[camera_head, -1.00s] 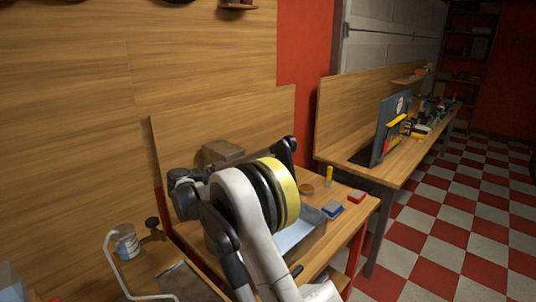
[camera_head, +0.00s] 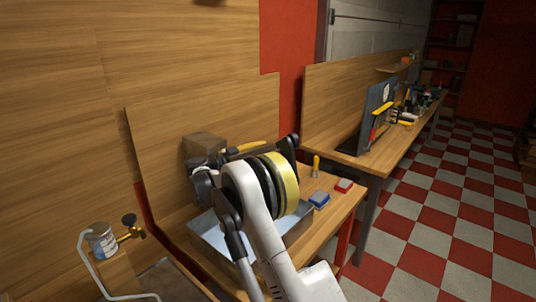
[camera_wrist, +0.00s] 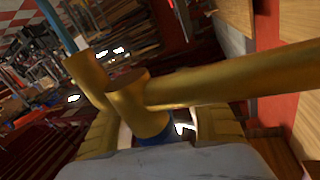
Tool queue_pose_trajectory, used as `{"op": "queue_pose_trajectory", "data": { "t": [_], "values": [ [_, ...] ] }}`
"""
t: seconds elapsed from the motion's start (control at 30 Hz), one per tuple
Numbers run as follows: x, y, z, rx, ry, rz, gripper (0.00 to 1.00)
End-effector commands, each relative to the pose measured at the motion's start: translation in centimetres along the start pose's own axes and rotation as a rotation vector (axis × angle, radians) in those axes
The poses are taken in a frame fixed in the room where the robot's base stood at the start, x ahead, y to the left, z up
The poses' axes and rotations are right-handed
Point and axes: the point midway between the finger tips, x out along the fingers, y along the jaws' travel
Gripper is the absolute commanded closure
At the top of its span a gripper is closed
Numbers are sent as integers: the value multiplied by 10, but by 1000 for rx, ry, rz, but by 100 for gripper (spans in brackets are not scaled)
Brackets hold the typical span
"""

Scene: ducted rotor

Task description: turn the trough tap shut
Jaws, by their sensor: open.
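The trough tap (camera_head: 245,148) is a brass pipe standing out from a wooden block above the metal trough (camera_head: 212,236), partly behind my arm. In the wrist view the brass tap (camera_wrist: 240,80) runs in from the right to an upright barrel with a blue part (camera_wrist: 168,134) below it. A short spout (camera_wrist: 88,78) has a pale blue strip at its end; I cannot tell if it is water. My gripper (camera_wrist: 160,122) is open, a finger either side of the barrel and blue part. I cannot tell whether they touch.
A second brass tap with a black knob (camera_head: 129,220) and a can (camera_head: 101,240) stand at the left. A wooden backboard (camera_head: 205,140) rises behind.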

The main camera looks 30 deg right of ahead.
Motion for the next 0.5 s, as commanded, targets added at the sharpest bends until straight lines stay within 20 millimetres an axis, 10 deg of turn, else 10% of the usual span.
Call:
{"op": "queue_pose_trajectory", "data": {
  "t": [0.33,0.5],
  "values": [
    [5,0,0,0,0,0,60],
    [4,0,0,0,0,0,100]
  ]
}}
